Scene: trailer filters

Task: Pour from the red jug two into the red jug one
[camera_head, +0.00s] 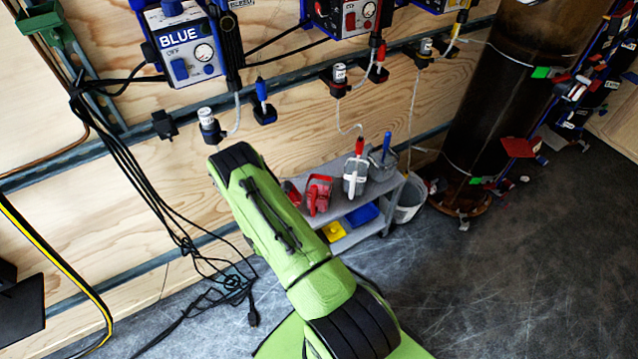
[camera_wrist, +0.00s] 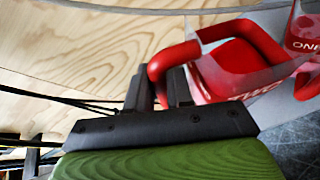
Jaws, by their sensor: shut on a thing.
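The red jug two (camera_wrist: 232,72), marked "TWO", is in the wrist view, right of my gripper (camera_wrist: 161,84). The dark fingers of my gripper are closed on its red handle. The red jug one (camera_wrist: 304,32), marked "ONE", is partly cut off at the top right, close beside jug two. In the head view, jug one (camera_head: 318,194) stands on a grey cart. Part of a red jug, apparently jug two (camera_head: 291,193), shows left of it beside my green arm, which hides my gripper. Whether jug two touches the cart, and its contents, I cannot tell.
The grey cart (camera_head: 340,241) also carries a white-handled container (camera_head: 355,177) and a grey container (camera_head: 382,163). A yellow bin (camera_head: 333,231) and a blue bin (camera_head: 362,214) sit on its lower shelf. A bucket (camera_head: 410,200) stands right of it. Plywood wall is behind; open floor lies right.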

